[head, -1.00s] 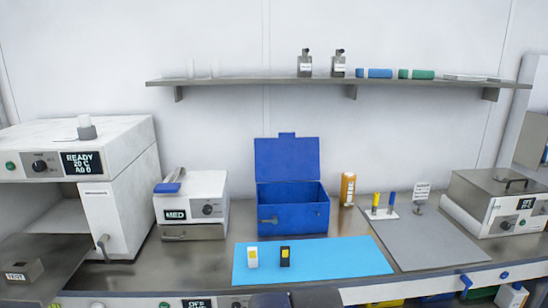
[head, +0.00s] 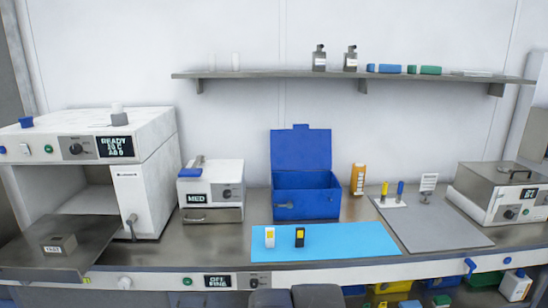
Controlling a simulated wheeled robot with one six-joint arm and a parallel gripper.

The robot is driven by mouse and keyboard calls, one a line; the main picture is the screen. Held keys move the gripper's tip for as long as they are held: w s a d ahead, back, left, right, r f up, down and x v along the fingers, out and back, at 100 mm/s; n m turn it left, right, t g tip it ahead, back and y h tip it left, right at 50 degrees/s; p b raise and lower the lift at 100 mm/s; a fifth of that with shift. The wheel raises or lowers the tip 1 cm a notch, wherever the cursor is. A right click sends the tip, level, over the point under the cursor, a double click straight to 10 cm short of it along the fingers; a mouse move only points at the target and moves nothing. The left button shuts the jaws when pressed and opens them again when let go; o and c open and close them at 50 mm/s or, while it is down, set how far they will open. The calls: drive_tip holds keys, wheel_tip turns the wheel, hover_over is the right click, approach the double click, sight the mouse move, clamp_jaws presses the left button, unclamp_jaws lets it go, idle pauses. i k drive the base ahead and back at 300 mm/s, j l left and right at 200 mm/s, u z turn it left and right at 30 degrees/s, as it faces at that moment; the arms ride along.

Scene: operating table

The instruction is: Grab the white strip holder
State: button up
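A small white holder (head: 270,239) with a yellow patch stands upright on the left part of the light blue mat (head: 350,239). It looks like the white strip holder. A similar black holder (head: 299,238) with a yellow patch stands just to its right, with a small gap between them. My gripper is not in view. Dark grey rounded shapes at the bottom edge look like parts of my own body.
An open blue box (head: 306,203) stands right behind the mat. The white MED unit (head: 211,192) is to the left, and an orange bottle (head: 357,179) is behind right. A grey mat (head: 440,228) lies to the right. A shelf (head: 350,76) runs above.

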sight(269, 232)
drive_tip(key=j, duration=0.15)
drive_tip(key=i+j, duration=0.15)
drive_tip(key=i, duration=0.2)
drive_tip(key=i+j, duration=0.2)
drive_tip(key=i, duration=0.15)
drive_tip(key=i+j, duration=0.15)
drive_tip(key=i, duration=0.2)
